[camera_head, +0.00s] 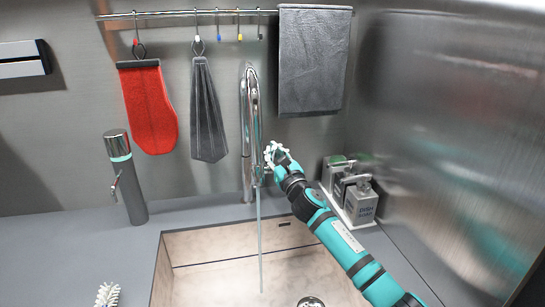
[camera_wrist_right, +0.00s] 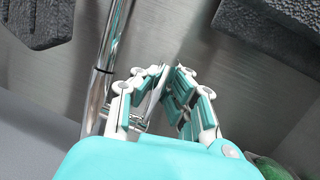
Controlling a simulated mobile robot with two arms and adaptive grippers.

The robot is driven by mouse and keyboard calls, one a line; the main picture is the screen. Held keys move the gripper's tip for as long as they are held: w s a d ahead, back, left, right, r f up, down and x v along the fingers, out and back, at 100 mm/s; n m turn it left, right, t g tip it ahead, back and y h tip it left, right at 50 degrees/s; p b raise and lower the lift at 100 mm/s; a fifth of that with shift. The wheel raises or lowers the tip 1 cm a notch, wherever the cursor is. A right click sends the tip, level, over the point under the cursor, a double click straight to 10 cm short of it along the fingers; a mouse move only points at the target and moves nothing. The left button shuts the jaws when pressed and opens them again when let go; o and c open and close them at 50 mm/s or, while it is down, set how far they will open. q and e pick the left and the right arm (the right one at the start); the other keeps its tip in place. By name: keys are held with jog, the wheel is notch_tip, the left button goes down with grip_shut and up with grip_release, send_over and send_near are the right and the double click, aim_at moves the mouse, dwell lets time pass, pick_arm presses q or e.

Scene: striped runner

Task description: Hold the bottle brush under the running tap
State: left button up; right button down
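The bottle brush (camera_head: 107,295), with white bristles, shows at the bottom left edge of the head view, on the grey counter; its lower part is cut off. The chrome tap (camera_head: 247,125) stands behind the sink, and a thin water stream (camera_head: 260,235) falls from it. My right gripper (camera_head: 272,151) is beside the tap, far from the brush. In the right wrist view, its fingers (camera_wrist_right: 167,74) lie close together with a thin chrome tap lever (camera_wrist_right: 153,98) between them. I cannot tell whether they grip it. My left gripper is not in view.
The pale sink basin (camera_head: 205,286) is below the tap. A tray with soap dispensers (camera_head: 360,203) stands right of my arm. A grey cylinder dispenser (camera_head: 127,178) stands left. A red mitt (camera_head: 149,108) and grey cloths (camera_head: 314,60) hang from the rail.

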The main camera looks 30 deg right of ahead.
aim_at(274, 155)
jog(key=shift+a+f, duration=0.1)
jog(key=shift+f, duration=0.1)
jog(key=c, duration=1.4)
grip_release()
jog(key=shift+s+r, duration=0.1)
jog(key=shift+r, duration=0.05)
jog(key=shift+o, duration=0.2)
jog(key=v, duration=0.4)
jog(key=shift+s+f, duration=0.25)
jog(key=shift+s, duration=0.05)
jog(key=r+v, duration=0.2)
jog(key=v, duration=1)
jog(key=shift+s+r, duration=0.35)
jog(key=shift+r, duration=0.05)
